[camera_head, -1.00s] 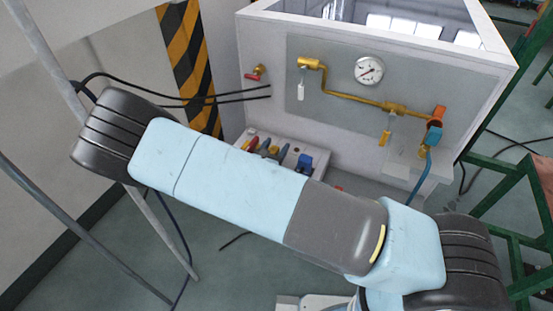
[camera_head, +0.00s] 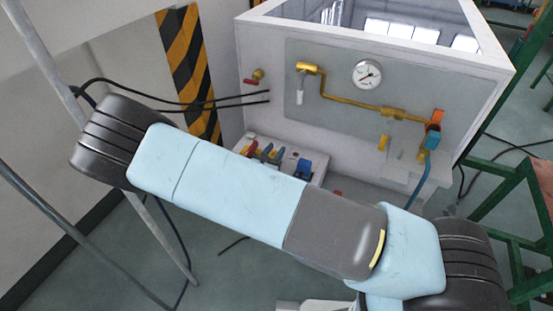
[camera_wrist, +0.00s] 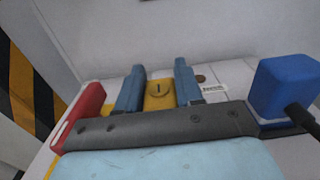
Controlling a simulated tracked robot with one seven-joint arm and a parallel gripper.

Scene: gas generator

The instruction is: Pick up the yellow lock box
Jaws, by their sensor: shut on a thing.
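In the head view, the blue fingertips (camera_head: 270,153) show small above my arm, among coloured items on the white ledge. My arm hides the rest of the gripper there. I cannot tell whether the box is clear of the ledge.
A red block (camera_wrist: 80,116) stands close left of the fingers. A blue plug (camera_wrist: 285,85) with a black cable stands to the right. Behind is the white generator cabinet (camera_head: 262,118) with a gauge (camera_head: 367,74) and yellow pipe. A striped post (camera_head: 190,70) is at the left.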

